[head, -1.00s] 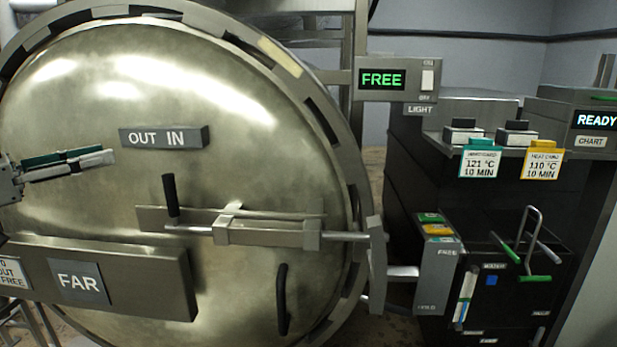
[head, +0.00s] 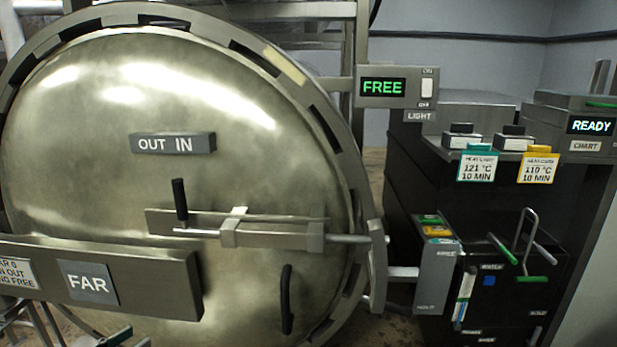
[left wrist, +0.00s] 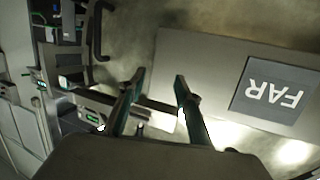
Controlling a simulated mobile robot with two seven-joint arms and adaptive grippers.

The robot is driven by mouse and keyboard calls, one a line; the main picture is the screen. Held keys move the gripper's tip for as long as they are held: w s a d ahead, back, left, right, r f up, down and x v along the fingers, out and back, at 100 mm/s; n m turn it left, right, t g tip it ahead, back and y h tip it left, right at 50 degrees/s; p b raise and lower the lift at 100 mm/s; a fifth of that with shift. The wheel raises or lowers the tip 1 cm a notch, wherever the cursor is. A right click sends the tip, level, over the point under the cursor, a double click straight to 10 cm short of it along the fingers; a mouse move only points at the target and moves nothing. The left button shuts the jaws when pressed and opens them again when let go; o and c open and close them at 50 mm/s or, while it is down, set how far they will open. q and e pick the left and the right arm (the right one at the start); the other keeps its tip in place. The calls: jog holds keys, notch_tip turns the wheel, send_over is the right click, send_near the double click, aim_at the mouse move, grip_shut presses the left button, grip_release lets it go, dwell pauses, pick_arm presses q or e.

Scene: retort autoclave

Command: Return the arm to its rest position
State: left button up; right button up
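My left gripper (head: 122,338) shows only at the bottom left edge of the head view, with just its fingertips in frame. In the left wrist view, its two green-lined fingers (left wrist: 160,82) stand apart with nothing between them. They are in front of the round steel autoclave door (head: 90,185). The grey bar (head: 140,272) with the FAR plate (head: 87,284) is above the fingertips in the head view, and the plate also shows in the left wrist view (left wrist: 275,90). My right gripper is in neither view.
The door carries a latch bar (head: 270,235), an upright black knob (head: 180,202) and a black handle (head: 286,300). To the right stand a FREE display (head: 384,86), a grey lever box (head: 437,278) and a dark cabinet (head: 400,180) with a READY display (head: 591,126).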

pick_arm(q)
jog(key=s+d+f+g+y+p, duration=0.1)
jog(key=s+d+f+g, duration=0.1)
jog(key=s+d+f, duration=0.7)
jog(key=s+d+f+g+y, duration=0.2)
jog(key=s+d+f, duration=0.7)
jog(key=s+f, duration=0.3)
notch_tip(320, 180, down, 2)
jog(key=shift+f+n+y+p, duration=0.2)
jog(key=shift+n+y+p, duration=0.1)
jog(key=shift+p, duration=0.05)
